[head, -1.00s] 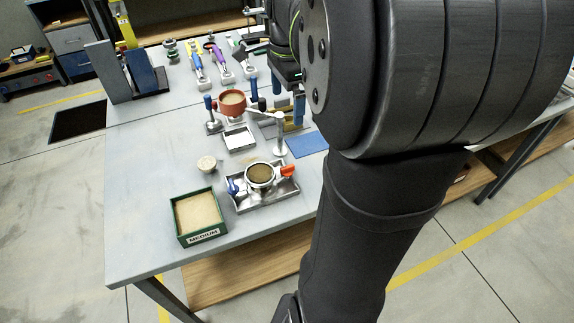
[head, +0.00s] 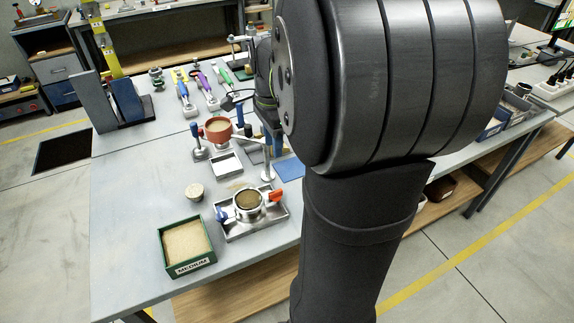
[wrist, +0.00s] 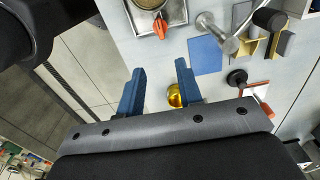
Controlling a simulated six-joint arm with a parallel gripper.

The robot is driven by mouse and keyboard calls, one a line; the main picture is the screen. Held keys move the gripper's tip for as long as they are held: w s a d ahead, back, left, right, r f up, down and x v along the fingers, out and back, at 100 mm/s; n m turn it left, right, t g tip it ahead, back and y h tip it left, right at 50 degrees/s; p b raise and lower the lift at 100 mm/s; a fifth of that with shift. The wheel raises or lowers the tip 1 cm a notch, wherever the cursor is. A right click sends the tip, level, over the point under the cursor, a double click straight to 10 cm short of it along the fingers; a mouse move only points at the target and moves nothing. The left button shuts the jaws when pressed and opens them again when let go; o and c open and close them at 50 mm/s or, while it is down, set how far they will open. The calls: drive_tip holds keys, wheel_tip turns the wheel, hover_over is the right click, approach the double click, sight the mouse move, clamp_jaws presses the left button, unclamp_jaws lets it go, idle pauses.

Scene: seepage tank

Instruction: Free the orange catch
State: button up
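The orange catch (head: 276,196) sits on the right side of a round metal ring holding dark material (head: 248,199), in a shallow metal tray (head: 277,217). A blue catch (head: 223,215) is on the ring's left side. In the wrist view the orange catch (wrist: 159,28) is at the top, in front of the ring. My gripper (wrist: 160,66) has two blue fingers spread apart with nothing between their tips. The catch lies beyond the fingertips, clear of them. In the head view my arm hides most of the gripper.
A silver post with a lever (wrist: 218,35) stands right of the catch, beside a blue mat (wrist: 205,56). A green box of sand-like material (head: 188,240) is left of the tray. A red-brown bowl (head: 218,130) stands behind.

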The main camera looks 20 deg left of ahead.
sight(275, 191)
wheel_tip(275, 191, down, 17)
drive_tip(key=shift+r, duration=0.15)
idle(0.4)
clamp_jaws()
